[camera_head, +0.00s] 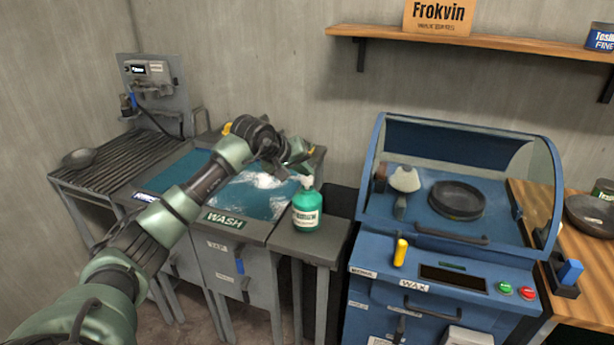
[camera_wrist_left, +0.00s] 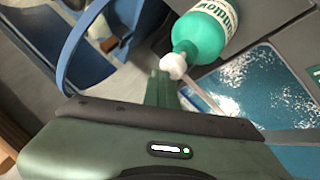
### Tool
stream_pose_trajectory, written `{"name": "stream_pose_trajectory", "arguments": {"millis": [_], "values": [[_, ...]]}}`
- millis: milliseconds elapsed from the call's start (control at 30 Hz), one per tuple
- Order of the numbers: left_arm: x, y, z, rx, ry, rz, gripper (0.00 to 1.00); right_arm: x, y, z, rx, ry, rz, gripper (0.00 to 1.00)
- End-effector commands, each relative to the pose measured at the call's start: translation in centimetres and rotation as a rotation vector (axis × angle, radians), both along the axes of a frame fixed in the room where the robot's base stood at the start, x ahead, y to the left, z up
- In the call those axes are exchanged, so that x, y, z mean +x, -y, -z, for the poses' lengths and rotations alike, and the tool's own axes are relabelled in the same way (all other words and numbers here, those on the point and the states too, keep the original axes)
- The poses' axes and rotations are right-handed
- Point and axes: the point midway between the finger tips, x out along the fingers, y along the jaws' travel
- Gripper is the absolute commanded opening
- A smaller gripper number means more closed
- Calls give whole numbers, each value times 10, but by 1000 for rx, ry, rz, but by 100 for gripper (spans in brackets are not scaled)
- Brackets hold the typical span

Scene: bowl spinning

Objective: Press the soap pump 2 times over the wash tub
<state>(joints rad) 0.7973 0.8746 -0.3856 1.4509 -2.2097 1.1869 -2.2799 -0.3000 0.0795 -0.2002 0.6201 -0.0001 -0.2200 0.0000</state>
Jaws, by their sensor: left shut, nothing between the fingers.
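The soap pump bottle (camera_head: 306,210) is green with a white label and a pale pump head. It stands upright on a grey ledge right of the wash tub (camera_head: 258,198), which holds blue water with white foam. My left gripper (camera_head: 304,165) is shut and empty, just above the pump head. In the left wrist view the bottle (camera_wrist_left: 208,32) shows with its white pump head (camera_wrist_left: 174,66) close to the fingertips (camera_wrist_left: 162,75); I cannot tell whether they touch. My right gripper is not in view.
A blue wax machine (camera_head: 440,250) with a curved clear cover stands to the right. A rinse tub and a slatted rack (camera_head: 120,165) with a dark bowl (camera_head: 79,158) lie left. A wooden shelf (camera_head: 480,45) hangs above. A wooden counter (camera_head: 570,230) is at far right.

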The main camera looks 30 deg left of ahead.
Motion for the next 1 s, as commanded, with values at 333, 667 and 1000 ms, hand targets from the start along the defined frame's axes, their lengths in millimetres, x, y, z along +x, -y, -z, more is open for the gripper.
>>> {"name": "stream_pose_trajectory", "arguments": {"millis": [333, 667, 1000], "values": [[-1, 1, 9, -1, -11, 2, 0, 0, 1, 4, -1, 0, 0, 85], [-1, 1, 9, -1, -11, 2, 0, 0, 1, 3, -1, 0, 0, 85], [-1, 1, -11, 0, -9, 2, 0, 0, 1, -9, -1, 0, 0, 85]]}}
